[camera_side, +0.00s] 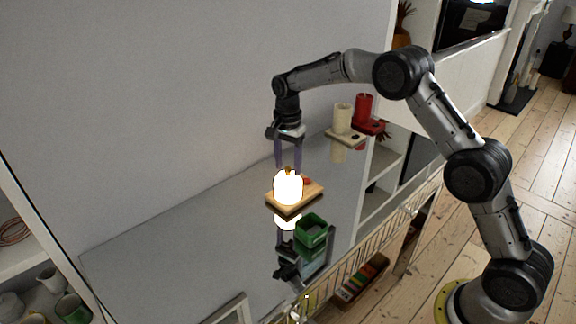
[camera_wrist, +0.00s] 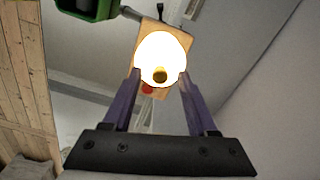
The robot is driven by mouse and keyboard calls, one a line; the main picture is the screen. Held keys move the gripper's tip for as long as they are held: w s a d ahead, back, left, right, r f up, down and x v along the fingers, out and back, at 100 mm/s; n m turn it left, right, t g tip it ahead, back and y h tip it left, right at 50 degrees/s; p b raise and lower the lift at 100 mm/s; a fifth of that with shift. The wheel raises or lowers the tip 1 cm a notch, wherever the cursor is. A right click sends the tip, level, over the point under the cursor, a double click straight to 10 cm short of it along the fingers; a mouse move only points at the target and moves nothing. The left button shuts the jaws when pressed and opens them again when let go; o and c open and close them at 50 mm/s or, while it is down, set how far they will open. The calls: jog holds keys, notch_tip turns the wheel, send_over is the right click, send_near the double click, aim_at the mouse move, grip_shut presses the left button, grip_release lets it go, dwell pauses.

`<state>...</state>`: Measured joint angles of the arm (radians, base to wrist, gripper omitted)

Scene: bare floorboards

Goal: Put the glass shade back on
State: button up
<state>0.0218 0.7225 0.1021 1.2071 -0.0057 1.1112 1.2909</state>
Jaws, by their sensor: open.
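The glass shade (camera_side: 288,188) glows bright white and appears upright on a small wooden lamp base (camera_side: 311,192). The glare hides how it sits there. In the wrist view the shade (camera_wrist: 160,47) has a dark brassy spot near its lower edge, with the wooden base (camera_wrist: 151,24) behind it. A red part shows on the base beside the shade. My gripper (camera_side: 289,168) points down just above the shade, open. In the wrist view its purple fingertips (camera_wrist: 161,75) lie on either side of the shade's lower part; I cannot tell whether they touch it.
A green open box (camera_side: 312,229) stands close to the lamp base and shows in the wrist view (camera_wrist: 88,8). A cream candle (camera_side: 342,118) and a red candle (camera_side: 363,108) on holders stand further back. The glossy grey surface mirrors things; its left part is clear.

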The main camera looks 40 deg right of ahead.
jog(key=shift+r, duration=3.05)
jog(key=shift+r, duration=0.1)
jog(key=s+r+t, duration=0.2)
jog(key=s+r, duration=0.3)
jog(key=r, duration=0.3)
jog(key=s+r+t, duration=0.1)
jog(key=s+r, duration=0.4)
jog(key=r, duration=0.4)
jog(key=s+a+r+n+t, duration=0.1)
jog(key=s+r+n, duration=0.1)
jog(key=s, duration=0.5)
jog(key=s+r+n+t, duration=0.1)
jog(key=s+r+n, duration=0.1)
jog(key=s, duration=0.4)
jog(key=s+f+n, duration=1.1)
jog(key=s+f, duration=0.1)
jog(key=s, duration=0.3)
jog(key=shift+s+a+t, duration=0.15)
jog(key=shift+s+t, duration=0.15)
